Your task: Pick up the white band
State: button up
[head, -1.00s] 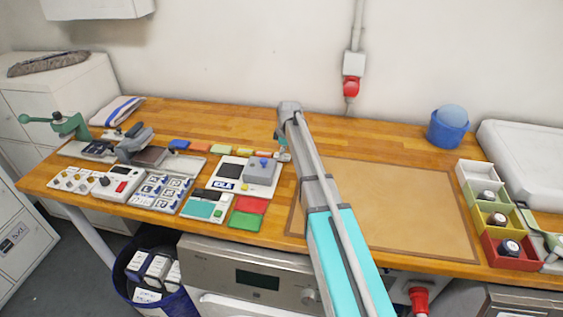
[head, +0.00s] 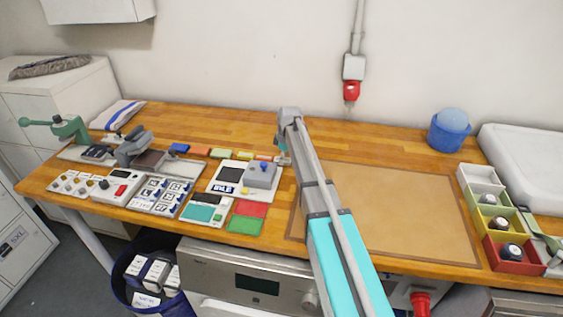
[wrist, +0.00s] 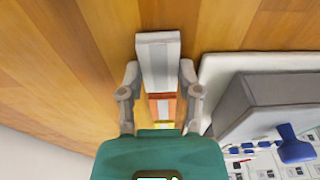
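The white band (wrist: 158,62) is a small pale block on the wooden worktop, in the upper middle of the wrist view. My gripper (wrist: 159,72) is open, with one finger on each side of the white band's near part. Narrow gaps seem to show between the fingers and the band; contact is hard to tell. In the head view my gripper (head: 283,157) is low over the worktop at the right end of a row of coloured bands, and the white band is mostly hidden there.
An orange band (wrist: 162,107) and a yellow band lie in line with the white one, close by. A white board with a grey block (head: 262,174) stands close to the right in the wrist view. A brown mat (head: 390,210) is clear.

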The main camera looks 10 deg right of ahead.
jog(key=shift+r, duration=0.15)
dwell(0.3)
notch_tip(320, 180, up, 3)
jog(key=p, duration=0.3)
jog(key=s+d+r+p, duration=0.2)
jog(key=s+r+p, duration=0.3)
jog(key=s, duration=0.1)
jog(key=s+d+r+p, duration=0.2)
jog(key=s+r+p, duration=0.2)
jog(key=s, duration=0.3)
jog(key=shift+d+r+p, duration=0.3)
jog(key=shift+r+p, duration=0.05)
jog(key=shift+p, duration=0.15)
jog(key=shift+s, duration=0.1)
notch_tip(320, 180, down, 2)
jog(key=shift+b, duration=1)
jog(key=shift+s, duration=0.1)
